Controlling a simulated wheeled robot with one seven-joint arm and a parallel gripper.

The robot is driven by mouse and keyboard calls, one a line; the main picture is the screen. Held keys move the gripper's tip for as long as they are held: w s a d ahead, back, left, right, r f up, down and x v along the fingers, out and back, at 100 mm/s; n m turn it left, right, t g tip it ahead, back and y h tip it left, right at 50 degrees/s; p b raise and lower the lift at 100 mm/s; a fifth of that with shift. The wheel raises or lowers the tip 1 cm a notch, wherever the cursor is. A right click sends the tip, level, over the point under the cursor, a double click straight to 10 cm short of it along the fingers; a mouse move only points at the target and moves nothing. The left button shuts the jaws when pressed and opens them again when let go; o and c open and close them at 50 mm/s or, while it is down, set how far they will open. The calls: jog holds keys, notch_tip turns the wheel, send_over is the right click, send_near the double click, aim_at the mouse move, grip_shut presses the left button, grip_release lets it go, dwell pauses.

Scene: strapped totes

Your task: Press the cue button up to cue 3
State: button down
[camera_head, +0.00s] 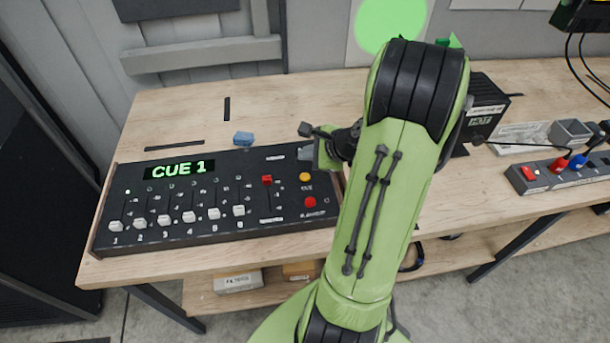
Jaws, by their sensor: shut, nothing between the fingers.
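A black control desk (150,217) lies on the left part of the wooden table. Its display (180,169) reads "CUE 1" in green. On its right side are a yellow button (305,177) and a red button (310,202); the small lettering beside them is too blurred to read surely.
White faders (190,217) and a red fader (267,180) stand up from the desk. A blue block (243,138) lies behind it. At the right are a black box (487,105) and a power strip (560,172) with cables. My arm covers the table's middle.

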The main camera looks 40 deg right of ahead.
aim_at(308, 178)
dwell(0.3)
notch_tip(308, 178, up, 4)
jog(key=shift+f+p, duration=0.1)
jog(key=shift+p, duration=0.6)
jog(key=shift+f, duration=0.1)
notch_tip(308, 178, down, 8)
jog(key=b, duration=0.8)
jog(key=shift+f, duration=0.35)
dwell(0.9)
jog(key=shift+f, duration=0.4)
